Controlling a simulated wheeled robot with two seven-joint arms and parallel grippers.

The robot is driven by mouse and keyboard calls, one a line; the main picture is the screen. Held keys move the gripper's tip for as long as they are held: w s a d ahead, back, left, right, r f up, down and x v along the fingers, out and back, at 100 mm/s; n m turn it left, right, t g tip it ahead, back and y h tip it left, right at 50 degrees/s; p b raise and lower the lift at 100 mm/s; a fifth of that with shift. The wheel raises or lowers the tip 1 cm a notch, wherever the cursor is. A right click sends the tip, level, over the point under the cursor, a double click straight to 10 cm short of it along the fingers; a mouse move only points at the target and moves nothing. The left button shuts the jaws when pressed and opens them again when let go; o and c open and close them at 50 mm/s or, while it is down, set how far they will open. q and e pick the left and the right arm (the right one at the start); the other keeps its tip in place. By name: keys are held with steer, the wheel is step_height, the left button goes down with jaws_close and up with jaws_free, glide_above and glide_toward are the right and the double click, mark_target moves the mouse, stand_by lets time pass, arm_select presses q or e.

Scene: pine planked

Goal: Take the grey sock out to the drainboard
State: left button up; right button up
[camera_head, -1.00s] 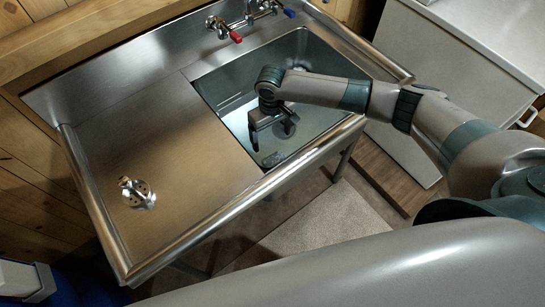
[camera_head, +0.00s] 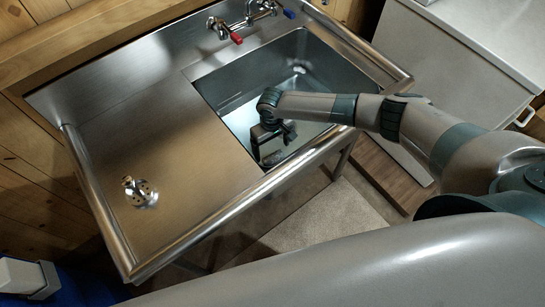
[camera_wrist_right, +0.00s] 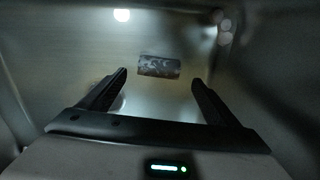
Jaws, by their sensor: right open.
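A small grey, mottled roll, which looks like the grey sock (camera_wrist_right: 159,66), lies on the basin floor in the right wrist view. It is just ahead of and between my right fingertips, apart from them. My right gripper (camera_wrist_right: 160,78) is open and empty, pointing down into the basin. In the head view my right gripper (camera_head: 272,136) is low inside the sink basin (camera_head: 335,75), near its front left side. There it largely covers the sock's place. The bare steel drainboard (camera_head: 165,140) is left of the basin.
A metal strainer (camera_head: 140,193) lies on the front left of the drainboard. Taps with red and blue handles (camera_head: 237,38) stand behind the basin. A raised rim (camera_head: 205,232) edges the sink unit. A white cabinet (camera_head: 435,70) stands to the right. Most of the drainboard is clear.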

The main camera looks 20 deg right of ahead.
mark_target(273, 155)
steer(key=shift+d+f+p, duration=0.1)
steer(key=shift+f+p, duration=0.55)
steer(key=shift+f, duration=1.8)
steer(key=c, duration=1.1)
